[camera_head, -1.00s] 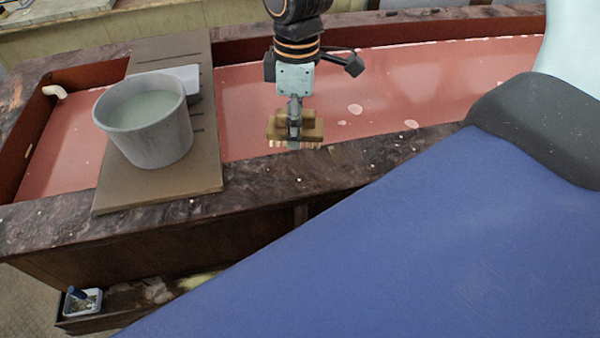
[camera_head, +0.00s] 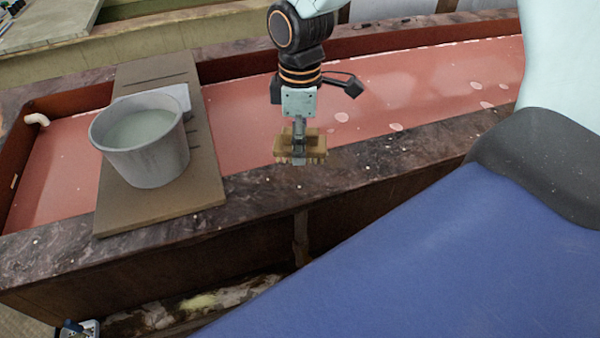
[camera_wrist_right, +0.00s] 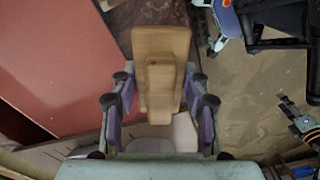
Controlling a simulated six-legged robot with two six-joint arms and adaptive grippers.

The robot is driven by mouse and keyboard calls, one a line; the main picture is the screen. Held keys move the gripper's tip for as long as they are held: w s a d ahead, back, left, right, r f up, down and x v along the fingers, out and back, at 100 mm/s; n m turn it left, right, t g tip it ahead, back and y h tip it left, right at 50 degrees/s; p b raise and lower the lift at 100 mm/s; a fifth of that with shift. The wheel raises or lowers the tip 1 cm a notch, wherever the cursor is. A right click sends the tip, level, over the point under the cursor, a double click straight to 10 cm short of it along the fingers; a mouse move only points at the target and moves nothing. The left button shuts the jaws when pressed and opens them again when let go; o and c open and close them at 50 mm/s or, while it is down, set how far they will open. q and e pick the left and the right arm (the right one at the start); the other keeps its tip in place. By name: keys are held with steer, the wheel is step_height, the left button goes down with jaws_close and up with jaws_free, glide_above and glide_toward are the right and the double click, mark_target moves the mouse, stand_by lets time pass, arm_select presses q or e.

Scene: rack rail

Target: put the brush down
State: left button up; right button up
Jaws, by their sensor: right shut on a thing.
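The brush (camera_head: 312,147) is a light wooden block with bristles pointing down. My right gripper (camera_head: 299,150) is shut on it and holds it in the air, in front of the dark stone rim in the head view. In the right wrist view the brush (camera_wrist_right: 161,60) shows its wooden back and raised grip between the two fingers of my right gripper (camera_wrist_right: 160,95). The bristles are hidden there. My left gripper is not in view.
A grey bucket (camera_head: 147,165) of liquid stands on a brown board (camera_head: 200,185) laid across the red-floored trough (camera_head: 240,125). A small white item (camera_head: 180,97) lies behind the bucket. The stone rim (camera_head: 380,155) is clear to the right of the board. A low dark ledge (camera_head: 190,305) lies below.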

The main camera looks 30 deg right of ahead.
mark_target(299, 180)
step_height(299, 180, down, 3)
steer(key=shift+w+a+r, duration=0.1)
steer(key=shift+a, duration=0.05)
steer(key=shift+d+f, duration=0.2)
steer(key=shift+f, duration=0.35)
step_height(299, 180, down, 3)
steer(key=shift+f+b, duration=0.1)
steer(key=shift+b, duration=0.2)
steer(key=shift+a, duration=0.15)
steer(key=shift+f, duration=0.1)
steer(key=o, duration=0.7)
steer(key=shift+s, duration=0.2)
steer(key=o, duration=0.3)
steer(key=shift+w, duration=0.2)
